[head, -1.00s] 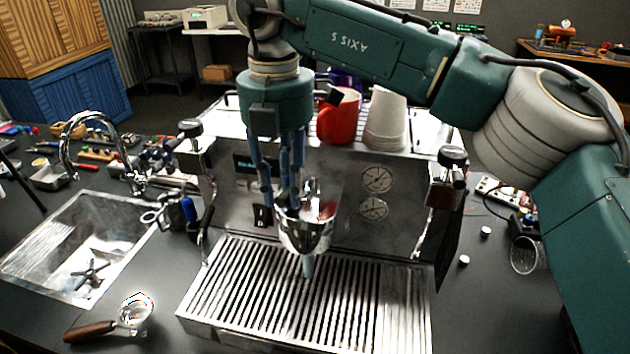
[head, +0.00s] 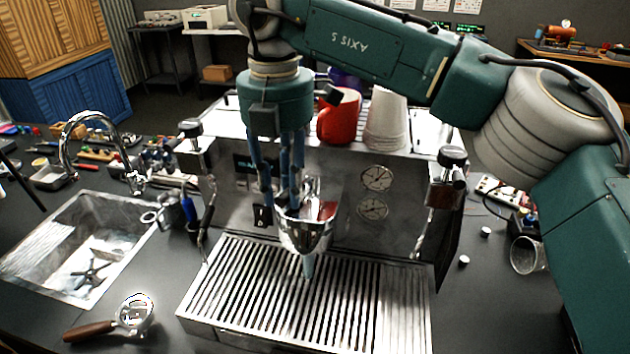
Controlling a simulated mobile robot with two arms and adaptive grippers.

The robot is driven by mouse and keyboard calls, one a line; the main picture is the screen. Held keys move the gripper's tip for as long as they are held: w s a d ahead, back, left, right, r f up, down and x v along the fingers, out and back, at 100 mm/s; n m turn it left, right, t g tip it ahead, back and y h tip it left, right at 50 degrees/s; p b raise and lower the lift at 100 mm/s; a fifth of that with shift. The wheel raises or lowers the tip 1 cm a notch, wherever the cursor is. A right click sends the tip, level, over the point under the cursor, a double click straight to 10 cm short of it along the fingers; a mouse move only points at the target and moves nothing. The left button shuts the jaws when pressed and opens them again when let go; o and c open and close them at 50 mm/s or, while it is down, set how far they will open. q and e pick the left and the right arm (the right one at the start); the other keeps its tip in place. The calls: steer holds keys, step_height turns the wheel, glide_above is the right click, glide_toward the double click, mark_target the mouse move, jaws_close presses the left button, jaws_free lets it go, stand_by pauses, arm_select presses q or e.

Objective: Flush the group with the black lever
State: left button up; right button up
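The espresso machine (head: 340,180) stands in the middle with a slatted drip tray (head: 385,300) in front. Its chrome group (head: 308,238) hangs above the tray. A short pale blue shape (head: 308,266) shows just under the group; I cannot tell if it is water. A small black piece, perhaps the black lever (head: 262,216), shows on the machine front left of the group. My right gripper (head: 287,200) points down in front of the machine at the group, its blue-grey fingers partly covering it. Its fingertip gap and any contact with the lever are hidden. My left gripper is not in view.
A portafilter (head: 115,322) with a wooden handle lies on the counter at front left. A sink (head: 85,255) with a chrome tap (head: 95,130) is at left. A red cup (head: 338,118) and stacked white cups (head: 385,120) stand on the machine. A glass (head: 525,256) lies at right.

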steer(key=d+n, duration=0.1)
steer(key=n, duration=0.1)
steer(key=s+d+n, duration=0.1)
steer(key=n, duration=0.1)
steer(key=shift+s+d, duration=0.2)
steer(key=shift+d, duration=0.1)
steer(key=d+n, duration=0.1)
steer(key=n, duration=0.1)
steer(key=d+n, duration=0.1)
steer(key=n, duration=0.1)
steer(key=shift+s+d, duration=0.15)
steer(key=shift+d, duration=0.15)
steer(key=shift+d+n, duration=0.2)
steer(key=shift+n, duration=0.4)
steer(key=o, duration=0.5)
steer(key=shift+d, duration=0.25)
steer(key=shift+a, duration=0.15)
step_height(320, 180, up, 7)
